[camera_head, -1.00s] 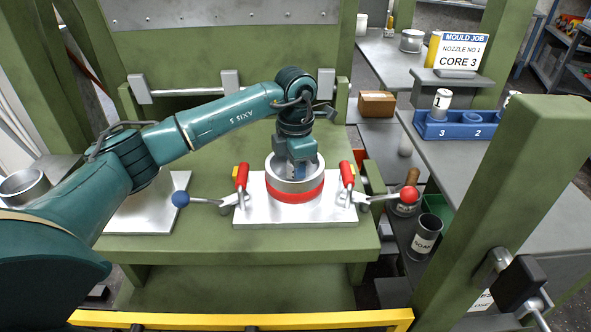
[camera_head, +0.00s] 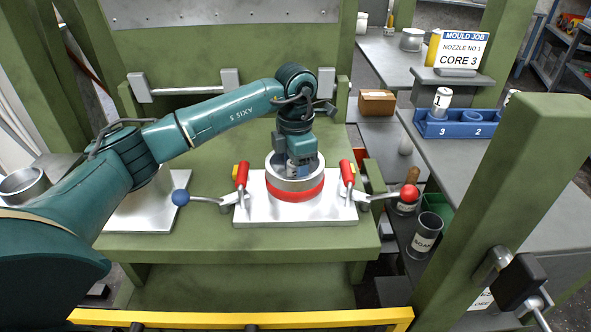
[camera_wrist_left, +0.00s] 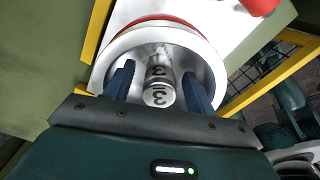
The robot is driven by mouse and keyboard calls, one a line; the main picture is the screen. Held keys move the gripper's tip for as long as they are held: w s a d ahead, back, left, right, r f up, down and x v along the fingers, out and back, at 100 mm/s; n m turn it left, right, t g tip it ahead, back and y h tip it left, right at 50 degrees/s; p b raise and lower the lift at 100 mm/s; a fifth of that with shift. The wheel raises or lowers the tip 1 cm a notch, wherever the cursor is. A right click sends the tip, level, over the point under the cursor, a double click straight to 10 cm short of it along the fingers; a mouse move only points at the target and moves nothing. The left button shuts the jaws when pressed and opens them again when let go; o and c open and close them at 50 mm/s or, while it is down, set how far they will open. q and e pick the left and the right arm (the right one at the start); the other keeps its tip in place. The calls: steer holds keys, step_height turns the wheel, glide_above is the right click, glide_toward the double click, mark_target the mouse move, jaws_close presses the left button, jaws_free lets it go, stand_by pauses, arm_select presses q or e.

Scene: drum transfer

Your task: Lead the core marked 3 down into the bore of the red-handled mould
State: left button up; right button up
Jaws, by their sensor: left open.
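The red-handled mould (camera_head: 295,184) is a silver ring with a red band on a white plate, with a red handle (camera_head: 242,176) on each side. My left gripper (camera_head: 293,165) points down into the mould's opening. In the left wrist view its two blue fingers (camera_wrist_left: 159,88) are apart, one on each side of the metal core marked 3 (camera_wrist_left: 159,75). The core shows inside the mould's ring (camera_wrist_left: 103,65), with a gap to each finger. How deep it sits, and its lower end, I cannot tell. My right gripper is out of view.
A blue ball lever (camera_head: 181,197) and a red ball lever (camera_head: 409,192) stick out beside the mould. A green press post (camera_head: 500,210) stands at the right. A blue rack (camera_head: 455,125) holds a core marked 1 (camera_head: 441,100). A sign (camera_head: 461,50) reads nozzle 1, core 3.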

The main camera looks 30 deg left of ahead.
arm_select(q)
step_height(320, 180, up, 13)
stand_by(0.3)
steer(key=shift+f, duration=0.15)
stand_by(0.3)
